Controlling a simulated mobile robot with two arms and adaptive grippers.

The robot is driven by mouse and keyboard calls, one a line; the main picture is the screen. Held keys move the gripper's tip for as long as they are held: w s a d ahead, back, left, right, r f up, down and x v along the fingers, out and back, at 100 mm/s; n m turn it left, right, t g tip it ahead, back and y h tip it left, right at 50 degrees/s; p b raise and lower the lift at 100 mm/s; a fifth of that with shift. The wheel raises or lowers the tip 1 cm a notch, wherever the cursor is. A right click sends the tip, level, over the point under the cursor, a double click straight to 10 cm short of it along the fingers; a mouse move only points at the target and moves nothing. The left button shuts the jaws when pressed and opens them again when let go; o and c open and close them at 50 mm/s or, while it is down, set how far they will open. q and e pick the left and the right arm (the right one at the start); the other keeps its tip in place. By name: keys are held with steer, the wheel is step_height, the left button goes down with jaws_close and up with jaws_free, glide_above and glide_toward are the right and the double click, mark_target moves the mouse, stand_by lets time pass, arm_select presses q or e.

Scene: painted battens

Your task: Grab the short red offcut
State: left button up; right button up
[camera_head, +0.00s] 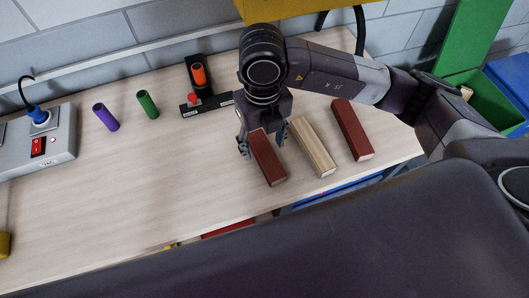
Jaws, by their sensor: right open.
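A dark red wooden piece (269,165) lies on the light wooden table near its front edge, with its far end close under my right gripper. My right gripper (262,148) is open and points down, its fingers on either side of the piece's far part. I cannot tell whether the fingers touch it. A second dark red piece (352,130) lies further right and looks somewhat longer. A pale, unpainted batten (313,147) lies between the two red ones, close to the right finger. My left gripper is not in view.
On the table (150,180) stand a purple cylinder (105,117), a green cylinder (147,104) and a dark fixture holding an orange cylinder (199,76). A grey switch box (52,150) is at the left. The table's front left is clear.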

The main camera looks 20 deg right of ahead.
mark_target(266, 153)
steer(key=shift+s+d+f, duration=0.1)
steer(key=shift+s+f, duration=0.05)
steer(key=shift+f, duration=0.25)
steer(key=f, duration=0.1)
steer(key=f+p, duration=0.1)
steer(key=f, duration=0.1)
steer(key=f+p, duration=0.1)
steer(key=shift+w+d+f, duration=0.2)
steer(key=shift+w+d, duration=0.05)
steer(key=shift+d, duration=0.05)
steer(key=shift+f, duration=0.3)
steer(key=shift+r, duration=0.1)
steer(key=c, duration=1.3)
